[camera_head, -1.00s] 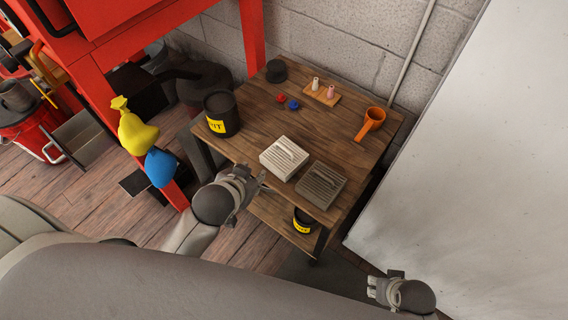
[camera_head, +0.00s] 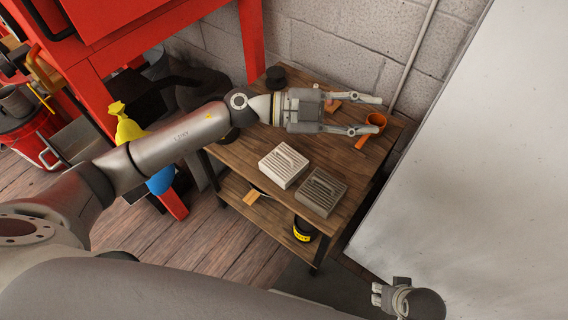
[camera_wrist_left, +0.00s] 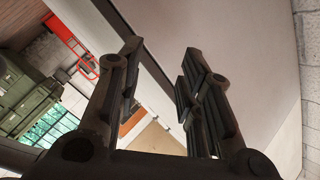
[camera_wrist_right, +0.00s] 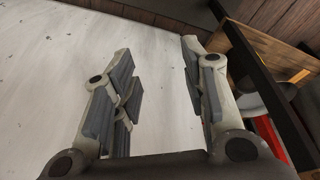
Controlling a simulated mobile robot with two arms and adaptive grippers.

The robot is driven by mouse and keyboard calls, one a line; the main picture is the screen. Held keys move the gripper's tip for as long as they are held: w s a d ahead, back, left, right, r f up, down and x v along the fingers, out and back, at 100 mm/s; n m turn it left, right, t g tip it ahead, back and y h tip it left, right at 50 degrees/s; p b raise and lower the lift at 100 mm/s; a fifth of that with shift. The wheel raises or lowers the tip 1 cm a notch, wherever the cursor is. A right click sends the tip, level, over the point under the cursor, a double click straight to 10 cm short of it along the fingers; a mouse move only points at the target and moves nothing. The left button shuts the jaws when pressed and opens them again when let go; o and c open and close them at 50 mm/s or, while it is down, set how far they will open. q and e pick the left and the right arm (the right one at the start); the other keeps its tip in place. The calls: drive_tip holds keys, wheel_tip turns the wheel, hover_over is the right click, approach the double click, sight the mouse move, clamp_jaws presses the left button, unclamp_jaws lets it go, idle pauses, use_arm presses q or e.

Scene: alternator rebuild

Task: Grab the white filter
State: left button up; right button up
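The white filter (camera_head: 283,165) is a pale ribbed block lying on the wooden table. A darker grey-brown filter (camera_head: 320,192) lies just to its right and nearer. My left gripper (camera_head: 378,115) is open and empty above the far part of the table, beyond the white filter and pointing right. Its open fingers also show in the left wrist view (camera_wrist_left: 160,85), with no filter between them. My right gripper (camera_head: 376,292) is low at the right, away from the table. In the right wrist view its fingers (camera_wrist_right: 160,85) are apart and empty.
A black cup (camera_head: 275,77) stands at the back. A yellow-banded black container (camera_head: 304,230) is on the lower shelf. A red frame (camera_head: 252,40) stands left. A large pale panel (camera_head: 480,170) bounds the right.

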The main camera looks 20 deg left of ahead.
use_arm(q)
drive_tip(key=a+f+m+g+y, duration=0.2)
drive_tip(key=a+f+g+y, duration=0.15)
drive_tip(key=a+f, duration=0.2)
drive_tip(key=n+g+y, duration=0.1)
drive_tip(key=n+y, duration=0.1)
drive_tip(key=y, duration=0.6)
approach(281, 152)
drive_tip(key=f, duration=0.1)
drive_tip(key=d+f+b, duration=0.1)
drive_tip(key=shift+d+f+n+y, duration=0.2)
drive_tip(key=shift+f+n+y, duration=0.05)
drive_tip(key=shift+f+n, duration=0.05)
drive_tip(key=shift+b+x, duration=0.6)
drive_tip(key=shift+x, duration=2.5)
drive_tip(key=shift+d, duration=0.1)
use_arm(e)
wheel_tip(281, 152, up, 8)
drive_tip(key=shift+s+f, duration=0.25)
drive_tip(key=shift+s, duration=0.05)
drive_tip(key=shift+d, duration=0.1)
use_arm(q)
clamp_jaws()
